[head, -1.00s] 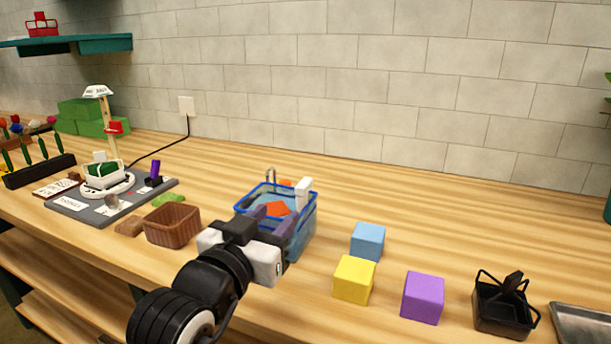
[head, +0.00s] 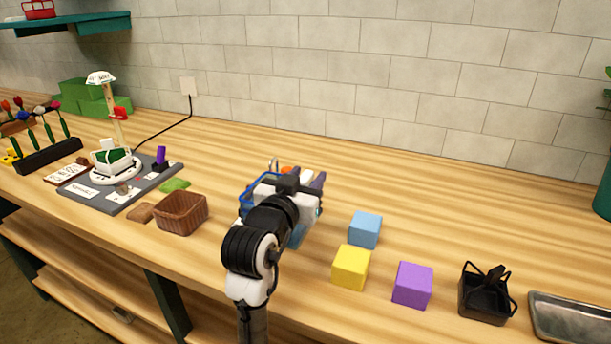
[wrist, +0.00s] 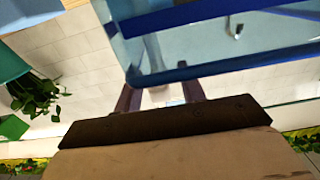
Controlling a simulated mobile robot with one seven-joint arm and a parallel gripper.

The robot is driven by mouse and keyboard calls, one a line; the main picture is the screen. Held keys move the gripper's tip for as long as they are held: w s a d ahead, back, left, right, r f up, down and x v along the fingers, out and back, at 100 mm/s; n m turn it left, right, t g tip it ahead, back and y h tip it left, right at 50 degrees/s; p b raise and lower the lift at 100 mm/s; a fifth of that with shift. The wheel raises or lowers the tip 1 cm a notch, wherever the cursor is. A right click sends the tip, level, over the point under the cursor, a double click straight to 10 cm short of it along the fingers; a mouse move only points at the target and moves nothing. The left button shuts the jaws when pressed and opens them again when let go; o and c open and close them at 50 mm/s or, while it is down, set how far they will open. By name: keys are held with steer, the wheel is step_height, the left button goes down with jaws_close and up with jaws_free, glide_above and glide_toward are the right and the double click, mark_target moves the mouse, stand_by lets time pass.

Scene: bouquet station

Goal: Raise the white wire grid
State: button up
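A clear tank with a blue rim (head: 246,207) stands on the counter, mostly hidden behind my arm in the head view. Its blue rim and glassy wall fill the top of the wrist view (wrist: 215,68). I cannot make out a white wire grid; a white upright piece (head: 306,176) shows at the tank's right side and may belong to it. My gripper (head: 308,174) is at the tank's right side, around that height. In the wrist view my gripper's two fingers (wrist: 162,95) stand apart, with a small pale thing seen between them. I cannot tell whether they touch it.
Blue (head: 365,229), yellow (head: 351,267) and purple (head: 412,285) blocks stand to the right, then a black basket (head: 485,295) and a metal tray (head: 570,318). A brown basket (head: 181,213) is to the left. The counter behind the tank is clear.

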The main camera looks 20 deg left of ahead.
steer(key=shift+c, duration=0.4)
jaws_close()
step_height(320, 180, up, 8)
steer(key=p, duration=0.5)
steer(key=shift+o, duration=0.4)
jaws_free()
